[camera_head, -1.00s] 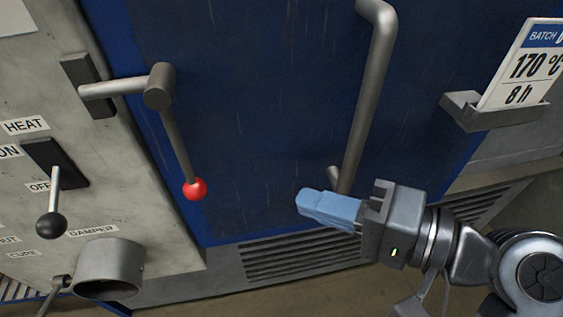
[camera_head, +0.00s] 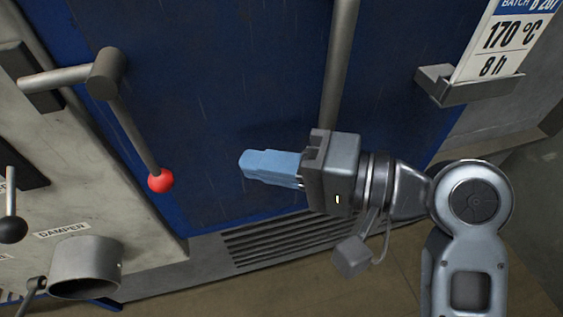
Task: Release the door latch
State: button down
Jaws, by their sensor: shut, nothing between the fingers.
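The door latch (camera_head: 130,128) is a grey metal lever on the left side of the blue door (camera_head: 215,90). It hangs down and slightly right from its pivot (camera_head: 106,72) and ends in a red ball knob (camera_head: 160,180). A bar runs left from the pivot to a dark catch on the grey panel. My gripper (camera_head: 243,164) has blue fingers, shut and empty. It points left, to the right of the red knob and slightly higher in the picture, with a clear gap between them.
A grey vertical door handle (camera_head: 339,70) stands behind my gripper, its lower end hidden. A card holder (camera_head: 465,90) is at right. The left panel has a black-knobbed lever (camera_head: 12,228) and a damper pipe (camera_head: 86,268). Vent slats (camera_head: 275,243) lie below the door.

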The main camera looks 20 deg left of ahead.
jog(key=s+a+f, duration=0.1)
jog(key=s+a, duration=0.1)
jog(key=a, duration=0.6)
jog(key=shift+s+f, duration=0.2)
jog(key=shift+f, duration=0.1)
jog(key=shift+a+f, duration=0.1)
jog(key=shift+a, duration=0.05)
jog(key=s+a+m+t+y+b, duration=0.2)
jog(key=s+a+m+y+b, duration=0.45)
jog(key=a+b, duration=0.35)
jog(key=shift+m+t+y, duration=0.7)
jog(key=shift+m+y, duration=0.05)
jog(key=shift+s+a+r, duration=0.45)
jog(key=shift+a+r, duration=0.35)
jog(key=shift+r, duration=0.4)
jog(key=shift+s+a+r, duration=0.45)
jog(key=shift+a+r, duration=0.3)
jog(key=shift+r, duration=0.5)
jog(key=shift+s+a+r, duration=0.45)
jog(key=shift+a+r, duration=0.35)
jog(key=shift+r, duration=0.4)
